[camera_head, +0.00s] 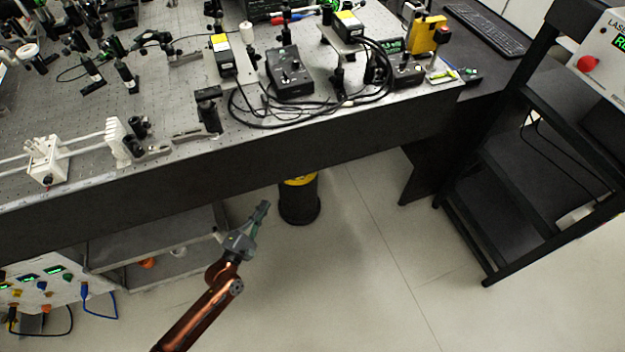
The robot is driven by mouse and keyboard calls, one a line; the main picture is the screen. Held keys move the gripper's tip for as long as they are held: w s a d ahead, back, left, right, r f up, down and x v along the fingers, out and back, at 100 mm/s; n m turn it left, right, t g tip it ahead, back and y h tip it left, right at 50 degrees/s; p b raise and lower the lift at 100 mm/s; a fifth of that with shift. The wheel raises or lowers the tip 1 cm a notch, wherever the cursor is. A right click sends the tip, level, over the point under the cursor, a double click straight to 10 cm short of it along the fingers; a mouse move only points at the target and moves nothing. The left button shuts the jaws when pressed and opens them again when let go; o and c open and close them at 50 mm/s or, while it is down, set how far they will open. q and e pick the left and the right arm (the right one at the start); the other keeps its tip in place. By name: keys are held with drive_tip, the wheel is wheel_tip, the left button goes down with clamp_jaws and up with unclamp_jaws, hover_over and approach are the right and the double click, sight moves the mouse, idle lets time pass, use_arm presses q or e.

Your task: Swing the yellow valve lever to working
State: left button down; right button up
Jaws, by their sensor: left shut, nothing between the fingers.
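My left gripper (258,214) is shut and empty. It is over the floor in front of the bench, with its fingers pointing up and to the right in the picture. A white panel (68,293) with green displays and coloured fittings is at the lower left, well to the left of the gripper. A small yellow piece (42,285) shows on that panel, but it is too small to tell whether it is the valve lever or how it is turned. My right gripper is not in view.
The optical bench (330,140) with cables and instruments spans the top. A black bin with a yellow top (299,202) stands under its edge, just right of the gripper. A grey shelf (150,240) is at left. A black rack (500,215) stands at right. The middle floor is clear.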

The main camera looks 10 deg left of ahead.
use_arm(q)
drive_tip(key=shift+w+d+r, duration=0.1)
drive_tip(key=shift+r, duration=0.25)
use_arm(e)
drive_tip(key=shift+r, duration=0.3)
